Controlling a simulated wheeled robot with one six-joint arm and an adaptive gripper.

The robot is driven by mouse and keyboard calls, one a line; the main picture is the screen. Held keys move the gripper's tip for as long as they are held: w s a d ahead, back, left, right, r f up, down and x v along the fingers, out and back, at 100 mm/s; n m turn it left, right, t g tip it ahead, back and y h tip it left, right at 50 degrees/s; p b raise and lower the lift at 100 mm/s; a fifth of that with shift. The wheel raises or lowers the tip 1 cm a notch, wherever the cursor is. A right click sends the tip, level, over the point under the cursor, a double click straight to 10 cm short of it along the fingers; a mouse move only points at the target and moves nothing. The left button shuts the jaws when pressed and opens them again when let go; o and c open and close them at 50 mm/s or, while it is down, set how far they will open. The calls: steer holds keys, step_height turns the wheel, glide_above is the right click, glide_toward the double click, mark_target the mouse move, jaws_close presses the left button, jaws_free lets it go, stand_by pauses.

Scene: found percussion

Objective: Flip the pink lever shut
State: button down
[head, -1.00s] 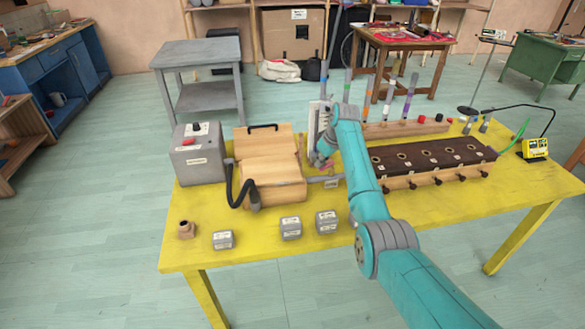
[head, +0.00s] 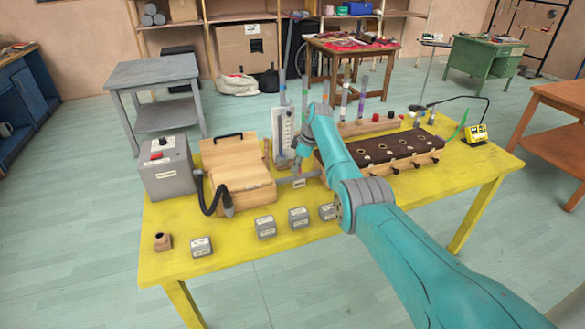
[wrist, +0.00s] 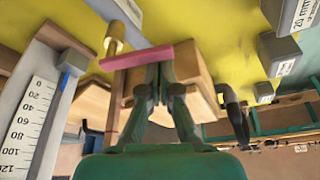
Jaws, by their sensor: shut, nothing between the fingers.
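The pink lever (wrist: 137,56) shows in the wrist view as a flat bar lying across the picture, just beyond my fingertips. A short brass-coloured fitting (wrist: 114,46) is at its left part. My gripper (wrist: 158,70) is shut and empty, its fingertips overlapping the lever's middle in the picture; I cannot tell whether they touch it. In the head view my gripper (head: 298,166) is low over the table by the grey pipe (head: 297,179), right of the wooden bellows box (head: 237,165). My arm mostly hides the lever there.
The tall scale gauge (head: 284,133) stands close behind my gripper and at the left in the wrist view (wrist: 30,125). A dark-topped wooden chest (head: 385,150) is to the right. Several small grey blocks (head: 265,227) lie along the front of the yellow table (head: 180,262).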

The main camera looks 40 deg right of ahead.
steer(key=shift+w+d, duration=0.1)
steer(key=shift+w, duration=0.05)
steer(key=shift+w+d, duration=0.35)
steer(key=shift+w, duration=0.1)
stand_by(0.3)
steer(key=w+a, duration=0.2)
steer(key=a, duration=0.2)
steer(key=d+v, duration=0.1)
steer(key=v, duration=0.9)
steer(key=shift+w, duration=0.4)
steer(key=shift+d, duration=0.15)
